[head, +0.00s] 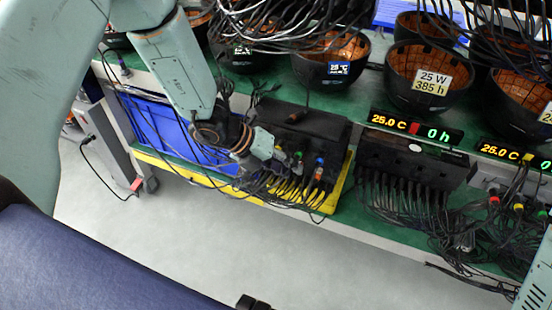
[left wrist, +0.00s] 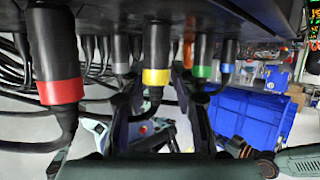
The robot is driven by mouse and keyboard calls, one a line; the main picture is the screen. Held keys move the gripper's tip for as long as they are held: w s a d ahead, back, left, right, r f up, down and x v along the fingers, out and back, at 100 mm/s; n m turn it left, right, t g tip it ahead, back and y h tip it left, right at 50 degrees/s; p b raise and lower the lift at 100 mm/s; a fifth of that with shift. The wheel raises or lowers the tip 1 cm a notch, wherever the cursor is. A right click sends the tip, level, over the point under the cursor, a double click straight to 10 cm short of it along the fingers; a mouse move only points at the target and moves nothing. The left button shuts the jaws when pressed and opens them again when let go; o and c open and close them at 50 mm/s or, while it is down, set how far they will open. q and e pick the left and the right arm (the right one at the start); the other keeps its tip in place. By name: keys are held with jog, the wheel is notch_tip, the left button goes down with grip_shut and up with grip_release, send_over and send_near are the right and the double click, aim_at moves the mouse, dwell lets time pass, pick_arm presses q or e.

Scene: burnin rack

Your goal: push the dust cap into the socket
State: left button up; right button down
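My left gripper (head: 268,148) is at the near side of a black box (head: 305,130) with several coloured cable plugs. In the left wrist view, its two dark fingers (left wrist: 160,88) stand apart below the box edge, with no clear hold on anything. A yellow-ringed plug (left wrist: 156,77) hangs across the gap between them. An orange piece (left wrist: 188,45), perhaps the dust cap, shows behind, between the yellow and green plugs (left wrist: 202,70). I cannot tell how far it sits in a socket. The socket opening is hidden. My right gripper is not in view.
A red-ringed plug (left wrist: 60,88) hangs close at left in the wrist view. Loose black cables crowd the front of the box. A blue bin (head: 180,130) stands at left. Another black box (head: 415,165) with cables is to the right. Black bowls (head: 428,75) line the bench behind.

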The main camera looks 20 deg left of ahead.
pick_arm(q)
jog(key=v, duration=1.1)
jog(key=shift+r, duration=0.15)
jog(key=shift+s+a+r, duration=0.1)
jog(key=shift+s+a, duration=0.05)
dwell(0.5)
jog(key=s+a+f+m+y, duration=0.3)
jog(key=f+m+y, duration=0.15)
jog(key=m, duration=0.75)
jog(key=s+a+f+m+y, duration=0.25)
jog(key=f+m, duration=0.35)
jog(key=m, duration=0.6)
jog(key=s+d+f+m+g, duration=0.2)
jog(key=s+f+m, duration=0.3)
jog(key=s, duration=0.6)
jog(key=s+d+f+m+g, duration=0.2)
jog(key=s+f+m, duration=0.4)
jog(key=s, duration=0.5)
jog(key=shift+s+d+m+g, duration=0.3)
jog(key=shift+d+m, duration=0.55)
jog(key=shift+m, duration=0.25)
